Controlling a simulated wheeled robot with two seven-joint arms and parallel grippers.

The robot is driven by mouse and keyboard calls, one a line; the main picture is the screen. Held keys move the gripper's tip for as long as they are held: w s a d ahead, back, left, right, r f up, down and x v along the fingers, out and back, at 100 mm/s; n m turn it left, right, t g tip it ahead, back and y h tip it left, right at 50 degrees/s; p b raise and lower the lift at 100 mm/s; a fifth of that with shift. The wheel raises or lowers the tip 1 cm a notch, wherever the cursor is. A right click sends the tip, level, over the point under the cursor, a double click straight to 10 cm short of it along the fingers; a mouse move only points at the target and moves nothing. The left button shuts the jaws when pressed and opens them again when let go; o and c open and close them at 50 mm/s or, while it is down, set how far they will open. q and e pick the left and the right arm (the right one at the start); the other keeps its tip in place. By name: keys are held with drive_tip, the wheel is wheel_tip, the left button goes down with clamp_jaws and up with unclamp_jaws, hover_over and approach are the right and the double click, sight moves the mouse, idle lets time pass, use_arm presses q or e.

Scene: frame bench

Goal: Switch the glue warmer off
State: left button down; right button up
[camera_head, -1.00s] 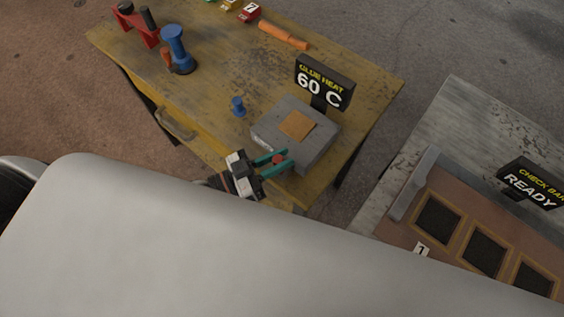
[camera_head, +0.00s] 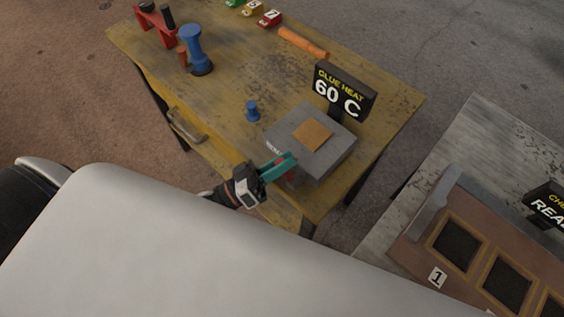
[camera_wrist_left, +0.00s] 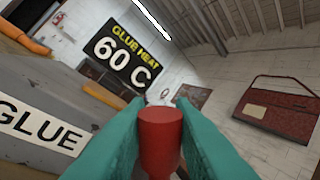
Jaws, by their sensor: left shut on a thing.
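The glue warmer (camera_head: 325,158) is a grey box with an orange-brown patch on top, at the near right edge of the yellow bench. Its black sign (camera_head: 344,90) reads GLUE HEAT 60 C, and the sign shows in the left wrist view too (camera_wrist_left: 121,57). My left gripper (camera_head: 286,163) is at the warmer's front face, with its teal fingers shut on a red knob (camera_wrist_left: 161,135). The knob sits between both fingers in the left wrist view, beside the GLUE label (camera_wrist_left: 40,131). My right gripper is not in view.
On the yellow bench (camera_head: 255,75) stand a small blue piece (camera_head: 252,110), a larger blue stand (camera_head: 196,50), an orange roll (camera_head: 303,43) and a red rack (camera_head: 158,22). A grey table with framed dark panels (camera_head: 459,242) is at the right.

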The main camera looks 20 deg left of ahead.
use_arm(q)
drive_tip(key=c, duration=1.3)
unclamp_jaws()
drive_tip(key=shift+a+f, duration=0.1)
drive_tip(key=b+v, duration=0.3)
drive_tip(key=v, duration=0.9)
